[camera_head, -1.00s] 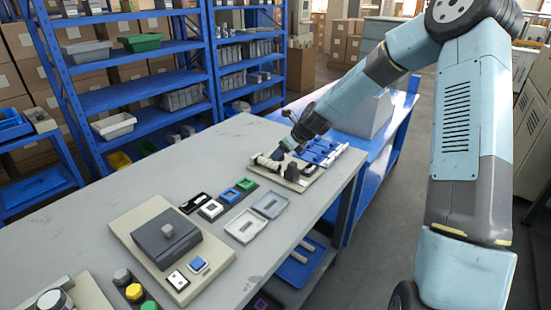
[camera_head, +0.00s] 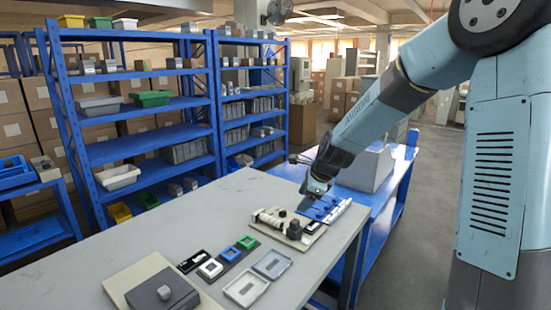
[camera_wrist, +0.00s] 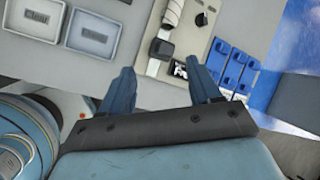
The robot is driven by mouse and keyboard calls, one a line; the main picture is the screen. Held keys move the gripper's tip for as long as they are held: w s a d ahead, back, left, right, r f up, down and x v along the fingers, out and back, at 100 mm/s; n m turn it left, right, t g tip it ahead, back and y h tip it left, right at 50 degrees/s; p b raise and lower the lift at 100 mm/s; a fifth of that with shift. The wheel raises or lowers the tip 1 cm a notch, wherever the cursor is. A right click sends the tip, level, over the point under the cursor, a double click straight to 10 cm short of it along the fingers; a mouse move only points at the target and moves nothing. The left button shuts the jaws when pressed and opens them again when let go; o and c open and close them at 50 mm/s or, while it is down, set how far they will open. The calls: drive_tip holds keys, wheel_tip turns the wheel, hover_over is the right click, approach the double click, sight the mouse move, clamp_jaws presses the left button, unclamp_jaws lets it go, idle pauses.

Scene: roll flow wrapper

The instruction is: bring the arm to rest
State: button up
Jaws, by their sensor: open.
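My arm reaches from the right of the head view out over the far end of the grey worktable (camera_head: 215,210). My gripper (camera_head: 312,194) is above that end, close to a beige machine plate (camera_head: 287,229) with rollers. In the wrist view my gripper (camera_wrist: 162,85) has its two blue fingers spread apart with nothing between them. Past the fingertips the wrist view shows the grey table top and the beige plate with a white roller (camera_wrist: 171,15). The exact height above the table is hard to tell.
Blue parts (camera_head: 320,208) lie beside the plate. Two grey trays (camera_wrist: 92,32) and several small coloured frames (camera_head: 228,257) lie on the table. A dark grey block on a beige base (camera_head: 122,285) is at the near left. A blue bench (camera_head: 385,195) with a grey box (camera_head: 366,168) stands beyond; blue shelves (camera_head: 135,110) stand behind.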

drive_tip(key=s+d+r+n+h, duration=0.1)
drive_tip(key=s+d+r+n, duration=0.3)
drive_tip(key=s, duration=0.7)
drive_tip(key=s+d+r+n+h, duration=0.1)
drive_tip(key=s+d+r+n, duration=0.4)
drive_tip(key=s+n, duration=0.3)
drive_tip(key=s+d+r+n+t+h, duration=0.1)
drive_tip(key=s+d+r+n, duration=0.4)
drive_tip(key=s, duration=0.8)
wheel_tip(320, 180, up, 2)
drive_tip(key=shift+s+n+h, duration=0.35)
drive_tip(key=shift+n+h, duration=0.05)
drive_tip(key=shift+n, duration=0.6)
